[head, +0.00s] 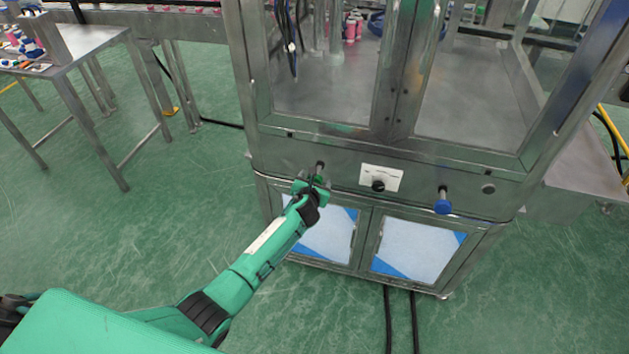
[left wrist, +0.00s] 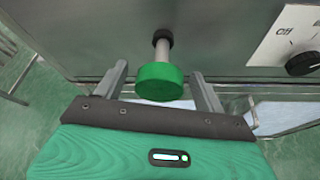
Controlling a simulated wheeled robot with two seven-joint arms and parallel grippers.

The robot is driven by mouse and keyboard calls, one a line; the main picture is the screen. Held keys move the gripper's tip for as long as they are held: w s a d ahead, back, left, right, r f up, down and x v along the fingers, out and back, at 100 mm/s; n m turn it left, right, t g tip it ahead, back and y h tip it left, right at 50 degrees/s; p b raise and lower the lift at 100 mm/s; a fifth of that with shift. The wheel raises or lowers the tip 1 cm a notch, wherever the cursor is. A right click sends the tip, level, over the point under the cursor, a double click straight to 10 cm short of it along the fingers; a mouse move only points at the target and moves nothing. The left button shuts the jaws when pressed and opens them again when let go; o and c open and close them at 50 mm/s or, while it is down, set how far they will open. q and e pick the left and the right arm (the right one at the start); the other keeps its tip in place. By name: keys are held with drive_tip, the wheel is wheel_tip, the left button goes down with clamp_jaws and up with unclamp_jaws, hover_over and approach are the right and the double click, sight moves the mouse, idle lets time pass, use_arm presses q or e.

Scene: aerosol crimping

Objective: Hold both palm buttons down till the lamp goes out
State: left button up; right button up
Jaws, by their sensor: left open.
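A green palm button (left wrist: 160,82) sticks out from the machine's front panel on a short metal stem. In the left wrist view it stands between the two fingers of my left gripper (left wrist: 162,88), which is open; I cannot tell whether it touches the button. In the head view my left gripper (head: 316,184) is at the panel's left part and mostly covers this button. A blue palm button (head: 442,206) sticks out at the panel's right part, with nothing at it. No lit lamp can be made out. My right gripper is not in view.
Between the buttons is a white label plate with a black rotary knob (head: 378,186), which also shows in the left wrist view (left wrist: 302,63). A small round fitting (head: 488,188) sits right of the blue button. A metal table (head: 75,45) stands at the left. The green floor in front is clear.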

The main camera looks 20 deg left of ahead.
use_arm(q)
drive_tip(key=c, duration=1.1)
drive_tip(key=shift+o, duration=0.2)
